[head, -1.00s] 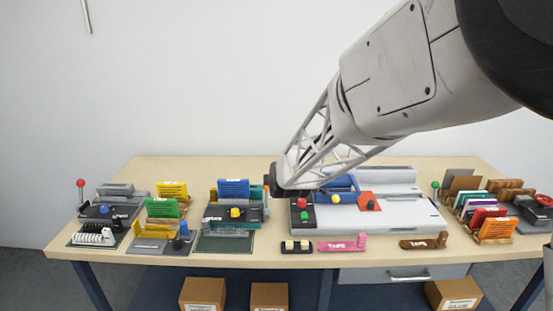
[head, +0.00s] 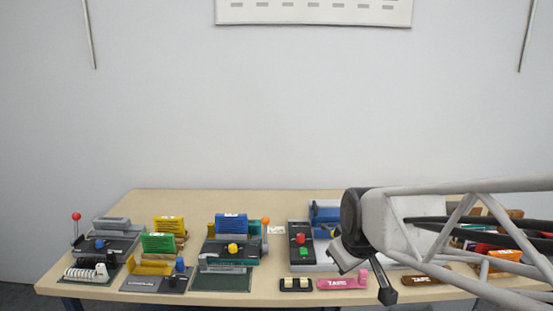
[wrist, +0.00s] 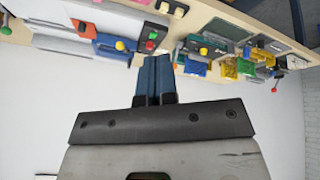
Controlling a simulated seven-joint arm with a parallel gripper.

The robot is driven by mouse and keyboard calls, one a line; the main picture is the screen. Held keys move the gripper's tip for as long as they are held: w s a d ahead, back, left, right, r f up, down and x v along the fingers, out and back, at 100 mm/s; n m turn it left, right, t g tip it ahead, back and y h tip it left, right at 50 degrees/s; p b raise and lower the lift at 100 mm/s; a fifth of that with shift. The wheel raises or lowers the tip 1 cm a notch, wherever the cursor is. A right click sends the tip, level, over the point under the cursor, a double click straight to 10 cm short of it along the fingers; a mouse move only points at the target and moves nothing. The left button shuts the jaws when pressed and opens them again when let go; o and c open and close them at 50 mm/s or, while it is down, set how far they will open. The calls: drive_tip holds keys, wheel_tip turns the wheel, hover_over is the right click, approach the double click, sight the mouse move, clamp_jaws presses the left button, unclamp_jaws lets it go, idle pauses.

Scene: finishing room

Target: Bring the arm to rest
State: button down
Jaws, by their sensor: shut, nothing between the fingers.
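My gripper (head: 386,290) hangs in front of the right half of the workbench in the head view, with my lattice arm reaching in from the right edge. In the wrist view the two blue fingers of my gripper (wrist: 154,62) lie side by side, shut with nothing between them. The wrist view is upside down, with the bench along its top. My arm hides much of the bench's right side in the head view.
The workbench (head: 170,200) carries a grey machine with red and green buttons (head: 301,245), a pink tape dispenser (head: 343,284), a brown one (head: 428,279), and blue (head: 231,224), green (head: 158,243) and yellow (head: 170,225) card stacks.

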drive_tip(key=s+d+m+g, duration=0.3)
drive_tip(key=s+m, duration=0.3)
drive_tip(key=s, duration=0.9)
drive_tip(key=shift+s+d+f+h, duration=0.15)
drive_tip(key=shift+d+f+h, duration=0.1)
drive_tip(key=shift+d+h, duration=0.25)
